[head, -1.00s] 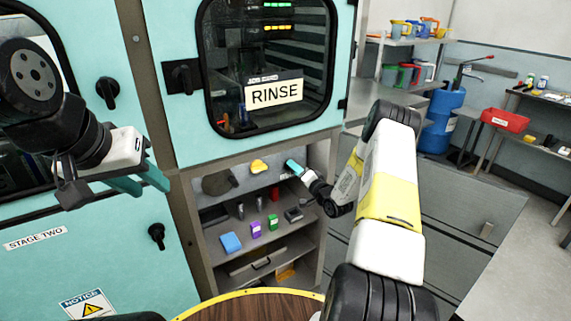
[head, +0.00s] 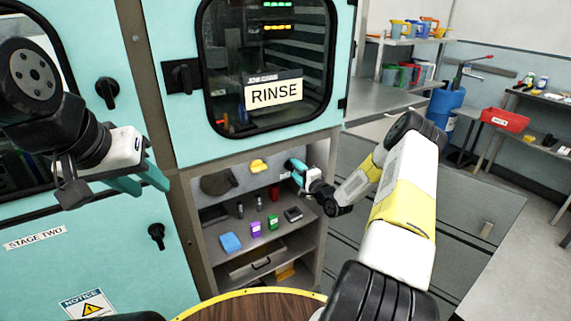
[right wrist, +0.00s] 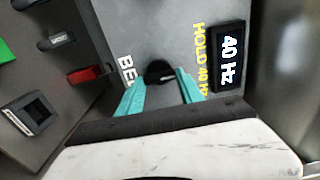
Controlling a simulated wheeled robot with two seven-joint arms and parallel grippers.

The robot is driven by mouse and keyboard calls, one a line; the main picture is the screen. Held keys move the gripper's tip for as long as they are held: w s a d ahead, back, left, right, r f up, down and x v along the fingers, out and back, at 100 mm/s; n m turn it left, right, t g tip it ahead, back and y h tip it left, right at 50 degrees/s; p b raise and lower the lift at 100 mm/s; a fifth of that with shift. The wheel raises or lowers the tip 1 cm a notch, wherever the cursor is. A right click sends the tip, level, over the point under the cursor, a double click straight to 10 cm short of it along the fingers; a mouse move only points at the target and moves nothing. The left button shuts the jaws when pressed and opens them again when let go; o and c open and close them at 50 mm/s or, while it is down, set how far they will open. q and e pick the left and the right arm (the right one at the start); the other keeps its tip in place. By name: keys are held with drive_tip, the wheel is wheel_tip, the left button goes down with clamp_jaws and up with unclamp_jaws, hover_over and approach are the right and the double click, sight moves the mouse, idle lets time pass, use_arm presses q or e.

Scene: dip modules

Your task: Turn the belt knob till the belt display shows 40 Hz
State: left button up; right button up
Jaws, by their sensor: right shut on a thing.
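The belt knob (right wrist: 160,72) is a dark round knob on the grey panel in the right wrist view. My right gripper (right wrist: 160,86) has its teal fingers on either side of it, shut on it; the fingers partly hide it. The belt display (right wrist: 229,58) beside it is a black box showing "40 Hz" in white. Yellow text "HOLD 40 HZ" (right wrist: 201,58) stands next to the display. In the head view my right gripper (head: 290,166) is at the panel under the rinse window. My left gripper (head: 145,184) is open and empty before the teal cabinet.
A shelf (head: 290,238) below the panel holds a blue block (head: 230,243), a purple block (head: 255,229), a green block (head: 272,222) and other small items. A yellow thing (head: 259,166) is on the panel left of my right gripper. A round wooden table top (head: 255,309) is in front.

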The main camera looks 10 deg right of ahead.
idle(0.3)
drive_tip(key=o, duration=1.4)
drive_tip(key=v, duration=0.8)
